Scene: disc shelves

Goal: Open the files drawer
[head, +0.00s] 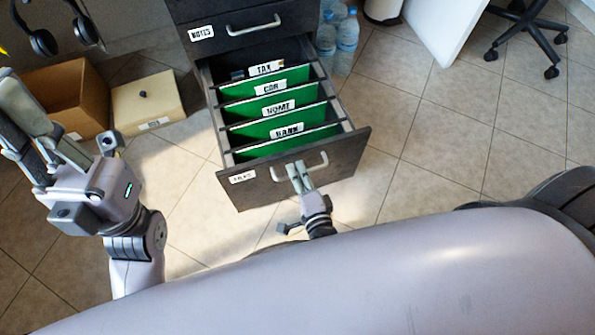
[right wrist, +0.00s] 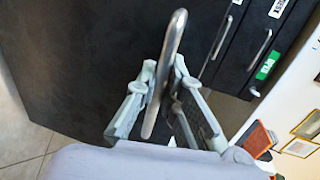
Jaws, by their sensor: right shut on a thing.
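The files drawer (head: 290,178) is pulled out of the dark cabinet, and green folders with white tabs, such as TAX and BANK, show inside. Its front has a white label and a metal handle (head: 319,161). My right gripper (head: 298,170) is at the left part of this handle. In the right wrist view the handle (right wrist: 168,70) passes between the fingers, and the gripper (right wrist: 160,90) is shut on it. My left gripper (head: 25,130) is raised at the left, away from the drawer; its finger gap is unclear.
The notes drawer (head: 240,32) above is closed. A cardboard box (head: 62,95) and a cream box (head: 147,103) stand on the floor to the left. Water bottles (head: 347,42) stand behind the drawer at the right. An office chair (head: 530,35) is at the far right. Tiled floor to the right is clear.

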